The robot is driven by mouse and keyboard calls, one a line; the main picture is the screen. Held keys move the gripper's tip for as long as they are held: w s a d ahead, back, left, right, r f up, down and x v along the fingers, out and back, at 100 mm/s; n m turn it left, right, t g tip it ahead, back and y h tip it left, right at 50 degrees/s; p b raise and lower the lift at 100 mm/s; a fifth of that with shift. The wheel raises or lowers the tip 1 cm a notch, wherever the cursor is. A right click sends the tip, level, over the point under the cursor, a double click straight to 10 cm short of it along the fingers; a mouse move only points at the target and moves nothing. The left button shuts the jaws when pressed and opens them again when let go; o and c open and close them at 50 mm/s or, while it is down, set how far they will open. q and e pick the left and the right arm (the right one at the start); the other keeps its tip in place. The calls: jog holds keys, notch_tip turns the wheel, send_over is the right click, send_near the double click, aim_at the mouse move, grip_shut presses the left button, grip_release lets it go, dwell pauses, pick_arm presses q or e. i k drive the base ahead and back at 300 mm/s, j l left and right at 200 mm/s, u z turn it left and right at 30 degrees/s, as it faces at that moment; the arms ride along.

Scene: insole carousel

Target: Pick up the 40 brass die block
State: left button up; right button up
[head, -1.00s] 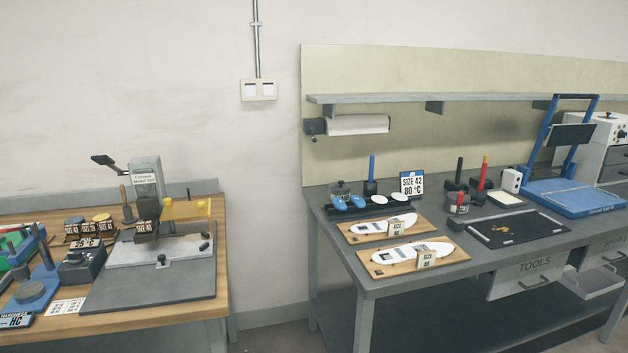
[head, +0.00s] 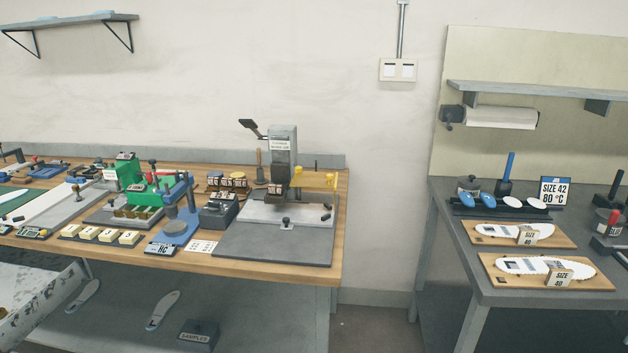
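Several small dark die blocks with brass-coloured tops and size labels (head: 226,184) stand in a row on the wooden bench, left of the grey stamping press (head: 283,150). Another dark block with a size label (head: 275,189) sits at the press head. The labels are too small to read surely now, so I cannot tell which block is the 40. Neither of my grippers is in view.
The press stands on a grey plate (head: 270,246) at the bench's right end. A black box (head: 218,212), a blue stand (head: 181,232) and a green machine (head: 150,188) are to its left. A floor gap separates the grey workbench (head: 520,297) at right.

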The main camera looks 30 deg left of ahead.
aim_at(273, 190)
jog(key=i+j+u, duration=0.25)
jog(key=i, duration=0.3)
jog(key=i+j+u, duration=0.1)
jog(key=i+u, duration=0.2)
jog(key=i, duration=0.25)
